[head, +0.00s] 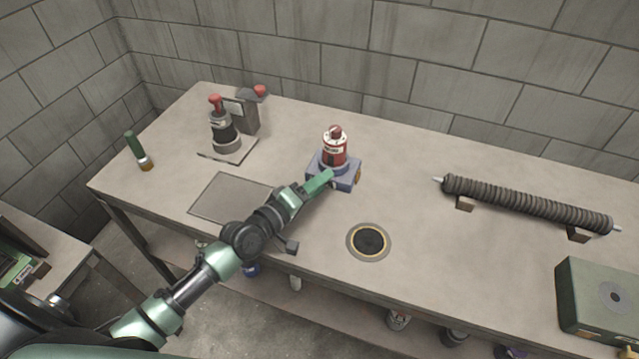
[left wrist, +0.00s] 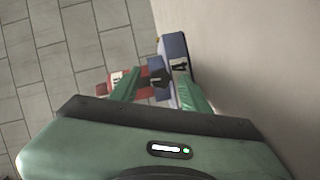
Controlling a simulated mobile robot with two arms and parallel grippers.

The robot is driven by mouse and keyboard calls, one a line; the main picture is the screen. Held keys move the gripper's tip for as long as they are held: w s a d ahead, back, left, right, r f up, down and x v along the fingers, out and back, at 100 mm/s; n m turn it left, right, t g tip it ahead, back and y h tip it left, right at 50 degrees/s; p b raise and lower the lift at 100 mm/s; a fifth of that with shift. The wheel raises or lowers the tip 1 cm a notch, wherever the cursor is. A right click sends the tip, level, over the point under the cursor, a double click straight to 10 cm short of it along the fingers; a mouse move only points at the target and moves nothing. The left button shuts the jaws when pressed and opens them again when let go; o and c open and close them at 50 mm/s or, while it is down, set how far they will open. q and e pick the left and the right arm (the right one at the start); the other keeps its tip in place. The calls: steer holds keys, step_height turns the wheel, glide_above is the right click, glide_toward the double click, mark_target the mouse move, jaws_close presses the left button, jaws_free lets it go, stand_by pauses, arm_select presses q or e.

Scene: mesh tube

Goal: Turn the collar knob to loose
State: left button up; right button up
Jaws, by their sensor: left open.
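A red cylinder (head: 335,153) with a pale ring and a red knob (head: 336,131) on top stands upright on a blue-grey base (head: 345,177) in the head view. In the left wrist view the red body (left wrist: 117,80) lies at left and the blue base (left wrist: 174,46) at top. A small dark knob (left wrist: 159,77) shows between the finger tips there. My left gripper (head: 326,181) is at the front of the base, open, with its green fingers on either side of the dark knob; I cannot tell whether they touch it. My right gripper is not in view.
A stand with red-topped parts (head: 222,128) is behind at left, near a green-handled tool (head: 138,150). A grey plate (head: 222,198) lies under my left arm. A round black disc (head: 369,241), a ribbed tube (head: 525,203) on blocks and a green box (head: 590,300) are to the right.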

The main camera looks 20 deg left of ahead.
arm_select(q)
steer(key=v, duration=0.7)
steer(key=shift+s, duration=0.2)
steer(key=shift+r, duration=0.1)
